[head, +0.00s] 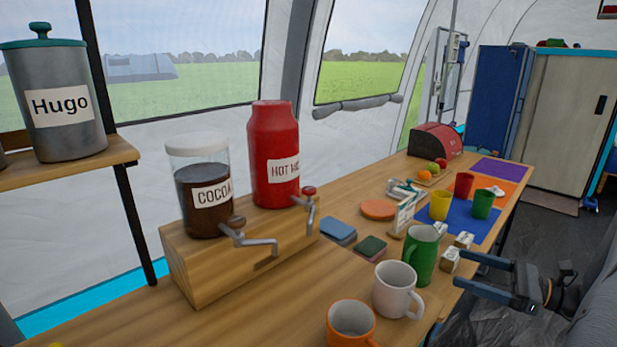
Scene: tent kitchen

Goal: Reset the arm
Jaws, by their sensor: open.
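My gripper (457,269) is at the right of the head view, beside the table's right edge. Its two dark fingers point left toward the table and are spread apart. I see nothing held between them. The upper fingertip overlaps the picture area near a small white block (450,260); I cannot tell whether they touch. A green mug (419,262) and a white mug (392,292) stand on the table just left of the fingers.
The wooden table (240,325) holds a dispenser stand (190,265) with cocoa (200,200) and a red hot-drink container (272,145). An orange mug (350,325) is at the front. Several cups stand on coloured mats farther back. Floor right of the table looks clear.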

